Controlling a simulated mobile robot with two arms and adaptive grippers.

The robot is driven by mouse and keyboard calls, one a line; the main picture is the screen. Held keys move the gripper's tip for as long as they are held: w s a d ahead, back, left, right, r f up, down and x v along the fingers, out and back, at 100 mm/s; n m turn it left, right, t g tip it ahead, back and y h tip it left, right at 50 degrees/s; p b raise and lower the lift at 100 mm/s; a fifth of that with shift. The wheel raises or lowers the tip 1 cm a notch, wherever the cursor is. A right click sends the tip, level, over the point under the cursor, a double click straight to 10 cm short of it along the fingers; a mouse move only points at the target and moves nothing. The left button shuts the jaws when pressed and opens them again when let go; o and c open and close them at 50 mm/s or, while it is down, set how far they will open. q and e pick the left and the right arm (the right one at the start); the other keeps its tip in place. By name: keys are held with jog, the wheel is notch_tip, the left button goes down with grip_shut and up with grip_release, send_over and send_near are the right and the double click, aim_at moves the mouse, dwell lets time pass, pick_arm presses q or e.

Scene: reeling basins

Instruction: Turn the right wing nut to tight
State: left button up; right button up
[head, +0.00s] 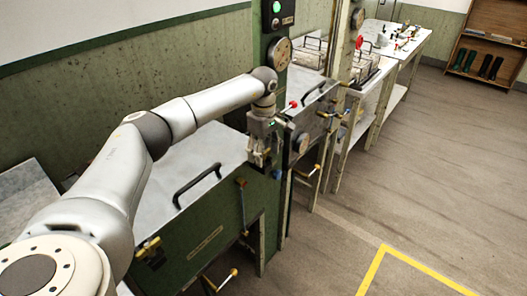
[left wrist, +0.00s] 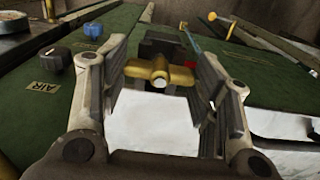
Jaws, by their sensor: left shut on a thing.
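The brass wing nut (left wrist: 160,73) lies between my left gripper's two fingers in the left wrist view, with its wings spanning from finger to finger. My left gripper (left wrist: 160,75) is shut on it. A dark block is behind the nut and a small red spot is beside it. In the head view my left gripper (head: 258,158) points down at the upper right corner of the green basin cabinet (head: 225,235); the nut cannot be made out there. Another brass fitting (head: 150,248) sits at the cabinet's left front. My right gripper is not in view.
A black handle (head: 197,185) stands on the basin lid. A gauge (head: 279,54) is on the green post behind my gripper. A blue knob (left wrist: 91,30) and a black knob (left wrist: 57,58) are left of the fingers. The floor at right is clear.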

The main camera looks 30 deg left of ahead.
aim_at(264, 152)
pick_arm(q)
jog(key=o, duration=1)
jog(key=shift+r, duration=0.1)
notch_tip(264, 152, up, 12)
jog(key=shift+f, duration=0.1)
